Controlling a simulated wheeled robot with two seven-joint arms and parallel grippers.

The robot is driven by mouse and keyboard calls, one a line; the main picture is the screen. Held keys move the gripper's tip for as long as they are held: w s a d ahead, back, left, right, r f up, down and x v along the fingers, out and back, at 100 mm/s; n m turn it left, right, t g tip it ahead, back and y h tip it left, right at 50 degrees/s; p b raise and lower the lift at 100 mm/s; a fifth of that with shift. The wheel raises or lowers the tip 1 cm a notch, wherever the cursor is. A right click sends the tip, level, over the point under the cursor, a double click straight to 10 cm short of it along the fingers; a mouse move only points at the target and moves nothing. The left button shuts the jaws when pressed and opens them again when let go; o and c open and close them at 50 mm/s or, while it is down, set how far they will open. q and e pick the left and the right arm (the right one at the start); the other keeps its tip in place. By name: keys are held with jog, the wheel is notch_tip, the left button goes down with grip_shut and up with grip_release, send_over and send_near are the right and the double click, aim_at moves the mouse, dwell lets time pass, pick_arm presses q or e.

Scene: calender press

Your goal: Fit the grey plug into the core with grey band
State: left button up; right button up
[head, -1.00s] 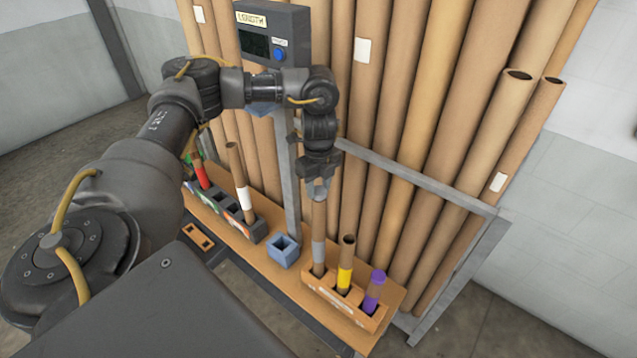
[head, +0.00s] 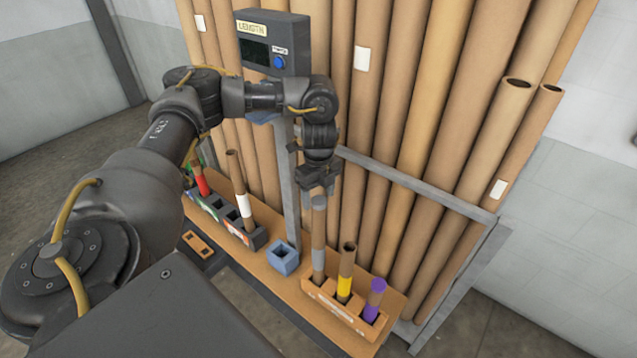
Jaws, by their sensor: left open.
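Whether a finger still touches the plug is not clear. My right gripper is not in view.
A blue square holder (head: 283,258) is to the left. A dark rack (head: 257,238) holds the white-banded core (head: 243,205). Tall tubes and a grey rail (head: 420,188) stand behind.

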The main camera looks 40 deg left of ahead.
pick_arm(q)
notch_tip(320, 180, up, 10)
jog(key=shift+r, duration=0.25)
dwell(0.9)
